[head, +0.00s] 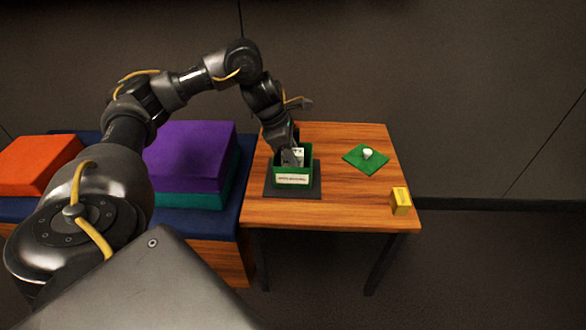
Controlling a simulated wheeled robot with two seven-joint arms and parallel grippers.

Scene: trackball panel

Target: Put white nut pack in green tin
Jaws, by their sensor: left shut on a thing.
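The green tin (278,180) is an open box with a white label on its front, on a dark mat on the wooden table. My left gripper (291,160) points down into its opening and is shut on the white nut pack (299,154). The pack shows only in part, as a small white patch with dark marks beside the fingers, within the tin's walls. I cannot tell whether it touches the tin's floor. My right gripper is not in view.
The dark mat (312,191) lies under the tin. A green panel (357,163) with a white ball (367,153) lies to the right. A yellow box (400,201) stands near the table's right edge. Purple (190,150) and orange (35,163) blocks sit on a blue surface at left.

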